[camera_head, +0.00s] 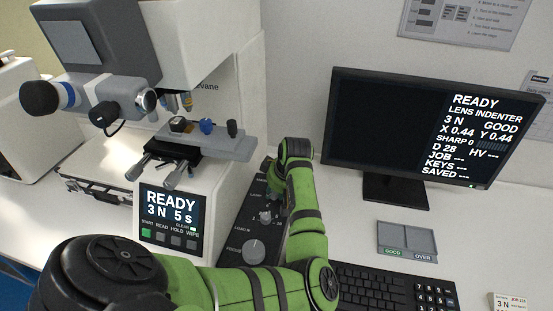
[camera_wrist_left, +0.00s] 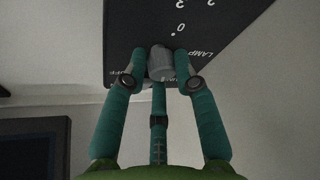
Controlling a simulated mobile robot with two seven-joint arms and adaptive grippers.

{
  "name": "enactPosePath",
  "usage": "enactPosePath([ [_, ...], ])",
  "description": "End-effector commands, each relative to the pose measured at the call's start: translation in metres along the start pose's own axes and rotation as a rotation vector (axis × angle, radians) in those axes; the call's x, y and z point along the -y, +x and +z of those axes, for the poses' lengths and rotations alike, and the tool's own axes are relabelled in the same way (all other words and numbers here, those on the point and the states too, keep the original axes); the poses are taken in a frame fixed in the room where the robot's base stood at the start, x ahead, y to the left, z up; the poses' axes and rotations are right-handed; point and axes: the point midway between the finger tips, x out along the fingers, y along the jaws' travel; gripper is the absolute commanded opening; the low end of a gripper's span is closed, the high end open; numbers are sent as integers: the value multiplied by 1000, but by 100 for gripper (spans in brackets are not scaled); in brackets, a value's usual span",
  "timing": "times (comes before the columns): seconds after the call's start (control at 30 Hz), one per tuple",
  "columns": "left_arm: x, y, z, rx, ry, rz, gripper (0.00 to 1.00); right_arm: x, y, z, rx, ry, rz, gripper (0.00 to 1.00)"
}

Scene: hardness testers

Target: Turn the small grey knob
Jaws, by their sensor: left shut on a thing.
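The small grey knob (camera_wrist_left: 161,60) shows in the left wrist view on a black panel (camera_wrist_left: 190,20), beside the word LAMP and near white scale numbers. The fingers of my left gripper (camera_wrist_left: 160,70) are closed around it, one on each side. In the head view my left gripper (camera_head: 271,168) is at the far end of the black control panel (camera_head: 236,232), and the knob it holds is mostly hidden by the hand and wrist. I cannot read how far the knob is turned. My right gripper is not in view.
A larger grey knob (camera_head: 254,251) and a mid-panel knob (camera_head: 265,217) sit nearer on the panel. The white tester (camera_head: 183,180) with its stage (camera_head: 205,140) stands left. A monitor (camera_head: 420,125), keyboard (camera_head: 375,290) and grey tray (camera_head: 408,240) are right.

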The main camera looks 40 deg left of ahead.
Motion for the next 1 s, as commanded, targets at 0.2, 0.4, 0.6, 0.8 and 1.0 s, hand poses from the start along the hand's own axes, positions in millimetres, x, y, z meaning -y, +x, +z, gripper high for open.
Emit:
enactPosePath([
  [0.2,6,0,3,13,120,35,0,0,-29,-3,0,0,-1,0],
  [0.4,6,2,3,12,181,60,0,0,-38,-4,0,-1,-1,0],
  [0.6,7,4,4,11,204,70,0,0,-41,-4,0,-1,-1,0],
  [0.8,7,5,4,11,206,70,0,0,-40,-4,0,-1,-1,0],
  [1.0,7,6,4,12,205,69,37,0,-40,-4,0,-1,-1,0],
])
